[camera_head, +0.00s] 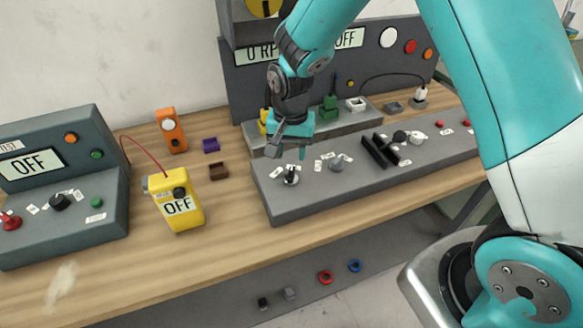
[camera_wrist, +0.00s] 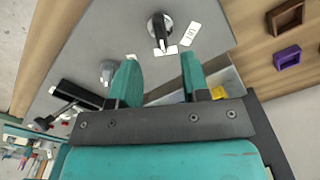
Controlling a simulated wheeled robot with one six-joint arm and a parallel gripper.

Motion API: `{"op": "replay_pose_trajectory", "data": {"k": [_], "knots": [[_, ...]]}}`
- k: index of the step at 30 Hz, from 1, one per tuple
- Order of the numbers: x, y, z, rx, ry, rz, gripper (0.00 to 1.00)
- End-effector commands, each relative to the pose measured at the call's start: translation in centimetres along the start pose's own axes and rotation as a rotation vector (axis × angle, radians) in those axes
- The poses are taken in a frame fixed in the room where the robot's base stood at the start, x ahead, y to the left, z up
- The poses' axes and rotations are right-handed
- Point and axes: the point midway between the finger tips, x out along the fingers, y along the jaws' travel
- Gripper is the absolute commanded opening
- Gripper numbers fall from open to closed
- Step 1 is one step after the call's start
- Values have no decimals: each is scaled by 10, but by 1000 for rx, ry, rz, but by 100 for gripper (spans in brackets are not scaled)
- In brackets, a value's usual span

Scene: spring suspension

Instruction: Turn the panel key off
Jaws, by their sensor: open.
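The grey sloped control panel (camera_head: 300,202) runs along the bench. A round switch with a dark upright handle (camera_head: 291,176) sits at its left end, with white labels beside it. The switch also shows in the wrist view (camera_wrist: 159,30), its handle pointing toward my gripper. A grey knob (camera_head: 337,163) is to its right; it also shows in the wrist view (camera_wrist: 107,70). I cannot tell for sure which is the key, nor read the small labels. My gripper (camera_head: 284,152) is above the left-end switch, apart from it. In the wrist view its teal fingers (camera_wrist: 159,60) are open with nothing between them.
A black double-ridged block (camera_head: 380,150) stands up from the panel further right. Behind it is an upright board (camera_head: 250,83) with displays. A yellow box reading OFF (camera_head: 181,204), an orange device (camera_head: 171,131) and another OFF console (camera_head: 60,145) are left.

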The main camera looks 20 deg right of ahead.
Motion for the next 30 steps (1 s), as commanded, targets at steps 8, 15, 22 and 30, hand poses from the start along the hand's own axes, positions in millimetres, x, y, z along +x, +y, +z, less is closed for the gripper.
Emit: {"op": "replay_pose_trajectory", "data": {"k": [8, 15, 22, 30], "knots": [[53, 0, 1, -1, -3, 2, 43], [73, 0, 0, -1, 0, -1, 43], [74, 0, 0, -1, 1, -1, 43], [74, 0, 0, -1, 0, -1, 0]]}}
